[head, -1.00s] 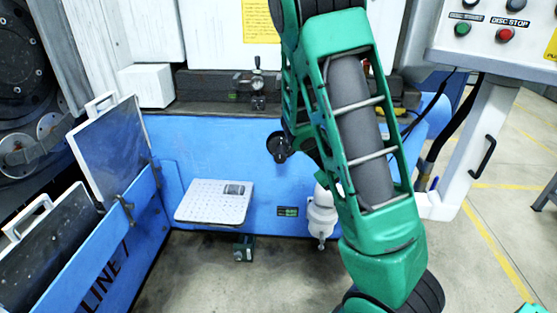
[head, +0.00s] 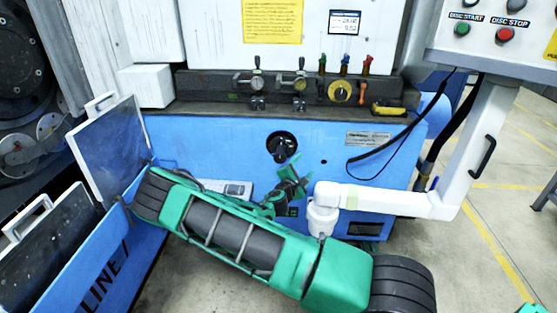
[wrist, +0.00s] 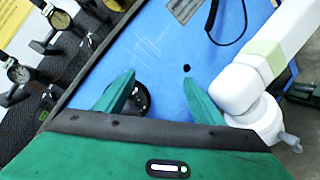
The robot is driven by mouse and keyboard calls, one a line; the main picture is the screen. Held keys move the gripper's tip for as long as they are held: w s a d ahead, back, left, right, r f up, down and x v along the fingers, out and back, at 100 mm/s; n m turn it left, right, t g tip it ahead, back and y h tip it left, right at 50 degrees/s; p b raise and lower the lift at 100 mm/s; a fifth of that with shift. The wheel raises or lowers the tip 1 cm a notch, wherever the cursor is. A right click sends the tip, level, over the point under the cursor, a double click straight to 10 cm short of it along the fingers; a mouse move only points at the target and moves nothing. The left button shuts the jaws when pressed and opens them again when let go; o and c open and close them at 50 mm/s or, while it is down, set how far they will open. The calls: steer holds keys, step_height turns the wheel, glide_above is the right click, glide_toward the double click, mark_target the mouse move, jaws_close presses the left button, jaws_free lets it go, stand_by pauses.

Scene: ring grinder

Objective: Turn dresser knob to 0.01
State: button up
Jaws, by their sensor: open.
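A round black knob (head: 282,146) is mounted on the blue front panel, just below the dark ledge. I cannot read a label naming it the dresser knob. My gripper (head: 290,182) is just below and in front of it, fingers apart and empty. In the wrist view the knob (wrist: 143,100) shows partly behind the left green finger, off-centre between the open fingers (wrist: 160,95). I cannot tell whether the finger touches it. A small display (head: 344,22) on the white cabinet shows two lines of digits, the lower apparently 0.02.
A white pipe with a jointed fitting (head: 380,200) runs close to the right of my gripper. Dial gauges, coloured levers and a yellow dial (head: 340,91) line the ledge above. A control box (head: 490,30) stands at the right. A black cable (head: 395,140) hangs before the panel.

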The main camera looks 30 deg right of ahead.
mark_target(279, 160)
steer(key=w+a+f+n+t+y, duration=0.35)
steer(key=w+a+n+t, duration=0.2)
steer(key=a+n, duration=0.25)
steer(key=shift+y, duration=0.25)
steer(key=x, duration=1.1)
steer(key=shift+w+f, duration=0.1)
steer(key=shift+w, duration=0.1)
steer(key=shift+a+m, duration=0.1)
steer(key=shift+m, duration=0.2)
steer(key=c, duration=1)
